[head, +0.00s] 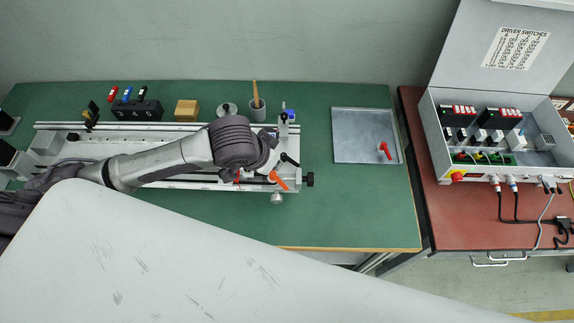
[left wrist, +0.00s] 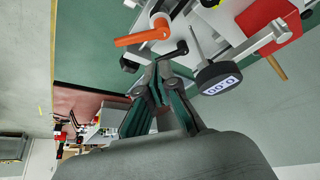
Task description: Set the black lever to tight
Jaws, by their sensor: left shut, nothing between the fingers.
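The black lever (head: 290,159) is on the right end of the gantry rail (head: 185,184), just above the orange lever (head: 278,180). In the left wrist view the black lever (left wrist: 175,52) lies just beyond my fingertips, with the orange lever (left wrist: 143,38) to its left. My left gripper (head: 270,160) is at this end of the rail, mostly hidden by my wrist in the head view. Its fingers (left wrist: 164,78) are shut and empty, close to the black lever; I cannot tell if they touch it. My right gripper is not in view.
A round gauge (left wrist: 217,80) with a digital display is right of my fingers. On the green table (head: 350,215) are a metal tray (head: 350,140) with a red-handled part (head: 385,150), a cup (head: 257,112) and a yellow box (head: 187,110). An open driver box (head: 440,140) stands right.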

